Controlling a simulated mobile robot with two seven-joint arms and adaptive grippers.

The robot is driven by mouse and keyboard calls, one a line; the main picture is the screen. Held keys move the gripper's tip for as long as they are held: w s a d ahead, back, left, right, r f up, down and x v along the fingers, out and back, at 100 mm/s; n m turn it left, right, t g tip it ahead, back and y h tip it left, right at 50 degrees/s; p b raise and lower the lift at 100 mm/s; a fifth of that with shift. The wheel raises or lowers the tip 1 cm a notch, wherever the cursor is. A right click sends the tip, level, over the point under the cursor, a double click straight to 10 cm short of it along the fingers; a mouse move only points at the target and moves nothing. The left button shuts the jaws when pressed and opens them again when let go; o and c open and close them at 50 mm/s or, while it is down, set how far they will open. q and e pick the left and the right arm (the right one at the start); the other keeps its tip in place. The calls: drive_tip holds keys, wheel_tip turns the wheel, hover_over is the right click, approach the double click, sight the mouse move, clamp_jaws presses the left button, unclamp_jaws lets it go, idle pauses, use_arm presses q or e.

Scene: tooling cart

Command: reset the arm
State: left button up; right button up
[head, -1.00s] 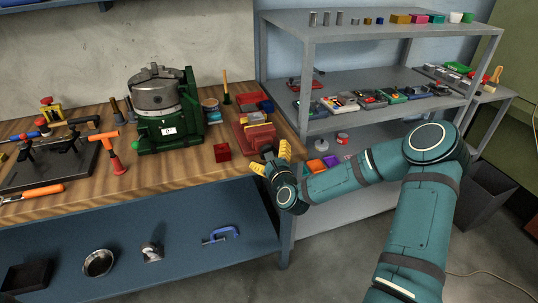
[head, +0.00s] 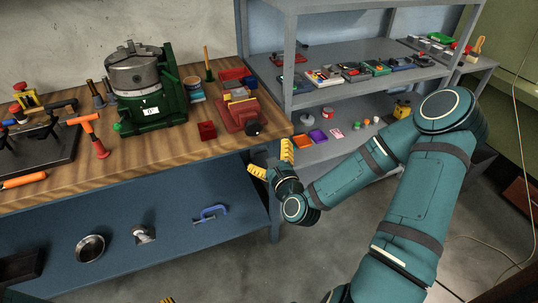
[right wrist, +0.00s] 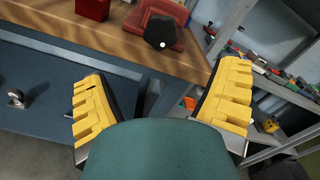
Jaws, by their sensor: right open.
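My right arm comes in from the right in the head view. Its gripper (head: 272,161) has yellow-padded fingers spread apart, with nothing between them. It is in front of the bench's right front corner, just below the top's edge. In the right wrist view the gripper (right wrist: 162,78) is also open and empty, with the bench edge and red vise beyond it. A small yellow tip at the bottom edge of the head view appears to be my left gripper (head: 167,300); the rest of it is cut off.
The wooden bench (head: 190,150) holds a red vise (head: 238,112), a red box (head: 207,130) and a green machine with a chuck (head: 150,95). A grey shelf rack (head: 300,100) stands right of it. A blue clamp (head: 211,213) lies on the lower shelf. The floor in front is clear.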

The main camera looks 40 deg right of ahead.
drive_tip(key=shift+a, duration=0.1)
idle(0.5)
drive_tip(key=s+a+f+n+g+y, duration=0.1)
drive_tip(key=a+f+n+g+y, duration=0.6)
drive_tip(key=a+f+n, duration=0.75)
drive_tip(key=s+a+f+n+g, duration=0.8)
drive_tip(key=s+n, duration=0.4)
drive_tip(key=n, duration=0.4)
drive_tip(key=shift+s+a+g+y, duration=0.15)
drive_tip(key=shift+a+g+y, duration=0.25)
drive_tip(key=shift+a, duration=0.45)
